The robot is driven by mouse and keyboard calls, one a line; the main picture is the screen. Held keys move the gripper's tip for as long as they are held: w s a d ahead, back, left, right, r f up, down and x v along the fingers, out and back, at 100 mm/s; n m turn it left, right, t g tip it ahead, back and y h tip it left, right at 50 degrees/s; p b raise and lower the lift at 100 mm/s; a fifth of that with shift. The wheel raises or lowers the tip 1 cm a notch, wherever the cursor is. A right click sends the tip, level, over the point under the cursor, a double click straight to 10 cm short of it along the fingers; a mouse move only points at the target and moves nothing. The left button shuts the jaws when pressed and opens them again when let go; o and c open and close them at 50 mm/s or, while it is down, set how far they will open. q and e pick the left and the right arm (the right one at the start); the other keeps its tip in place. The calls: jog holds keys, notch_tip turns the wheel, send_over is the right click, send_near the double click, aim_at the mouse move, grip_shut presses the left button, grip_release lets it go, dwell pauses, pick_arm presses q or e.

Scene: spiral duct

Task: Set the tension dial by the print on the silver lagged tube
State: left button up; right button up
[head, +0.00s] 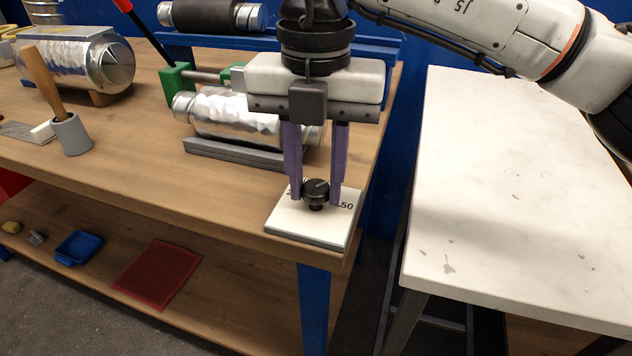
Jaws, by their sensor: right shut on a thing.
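The tension dial is a black knob (316,190) on a white plate (296,228) at the front right corner of the wooden workbench. Part of a printed number, "50", shows to the right of the knob. The other print is mostly hidden by my fingers. My right gripper (317,190) points straight down and its purple fingers are shut on the knob. A silver lagged tube (225,112) lies on a grey cradle (230,152) behind the plate, partly hidden by my gripper. Any print on it is too small or hidden to read. My left gripper is not in view.
A larger silver lagged tube (75,62) lies at the back left. A mallet (70,132) stands in front of it. A black-wrapped tube (212,14) sits on the blue rack behind. A pale table (520,180) stands to the right across a gap.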

aim_at(315, 188)
jog(key=m+b, duration=0.2)
jog(key=m, duration=0.4)
jog(key=shift+w, duration=0.1)
jog(key=shift+r, duration=0.1)
dwell(0.4)
jog(key=o, duration=1)
jog(key=shift+o, duration=0.2)
notch_tip(315, 188, up, 10)
jog(key=p, duration=0.1)
jog(key=shift+p, duration=0.4)
